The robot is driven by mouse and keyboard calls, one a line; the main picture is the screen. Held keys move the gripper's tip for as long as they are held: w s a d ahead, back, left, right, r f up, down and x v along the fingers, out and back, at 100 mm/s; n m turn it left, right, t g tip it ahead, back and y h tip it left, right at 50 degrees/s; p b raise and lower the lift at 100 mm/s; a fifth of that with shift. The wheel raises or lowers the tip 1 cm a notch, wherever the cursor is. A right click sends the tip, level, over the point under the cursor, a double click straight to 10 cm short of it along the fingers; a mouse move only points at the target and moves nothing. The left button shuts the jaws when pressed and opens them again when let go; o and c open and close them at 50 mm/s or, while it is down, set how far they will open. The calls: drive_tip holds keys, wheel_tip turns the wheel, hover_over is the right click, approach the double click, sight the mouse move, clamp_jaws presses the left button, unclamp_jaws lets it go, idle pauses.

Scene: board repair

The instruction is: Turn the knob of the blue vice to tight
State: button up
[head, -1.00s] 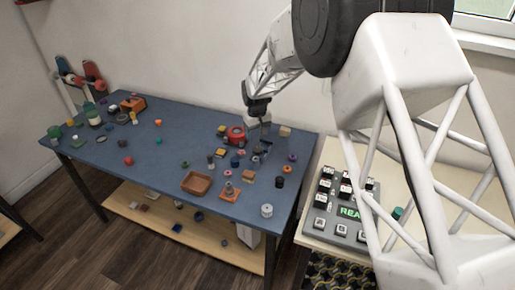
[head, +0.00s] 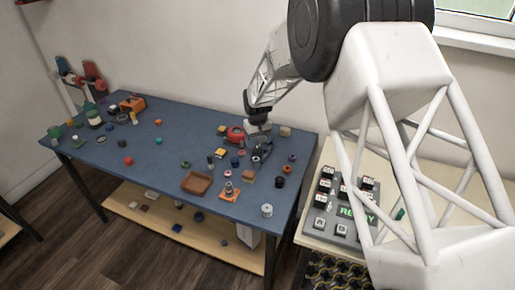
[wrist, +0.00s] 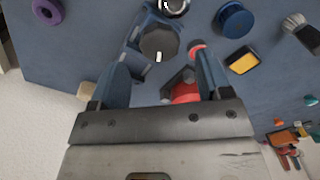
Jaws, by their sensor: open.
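The blue vice (wrist: 138,32) shows at the top of the wrist view, partly covered by its dark grey, many-sided knob (wrist: 160,42). A short white mark shows at the knob's lower edge. My gripper (wrist: 164,62) is open, with one finger to the left of the knob and one to the right. The knob appears between the fingertips with space on both sides; how far below it lies I cannot tell. In the head view my gripper (head: 258,138) is low over the right part of the blue table, and the vice (head: 262,152) is small and partly hidden beneath it.
A red round part (head: 235,134) stands close to the left of my gripper. A brown tray (head: 196,183) and several small parts lie nearer the front. A button panel (head: 335,226) is on the right-hand bench. The table's middle left is fairly clear.

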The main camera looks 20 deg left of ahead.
sight(257, 149)
drive_tip(key=shift+f, duration=2)
drive_tip(key=shift+c, duration=0.2)
drive_tip(key=c, duration=0.9)
drive_tip(key=shift+m, duration=0.3)
drive_tip(key=m, duration=1.1)
drive_tip(key=shift+m, duration=0.3)
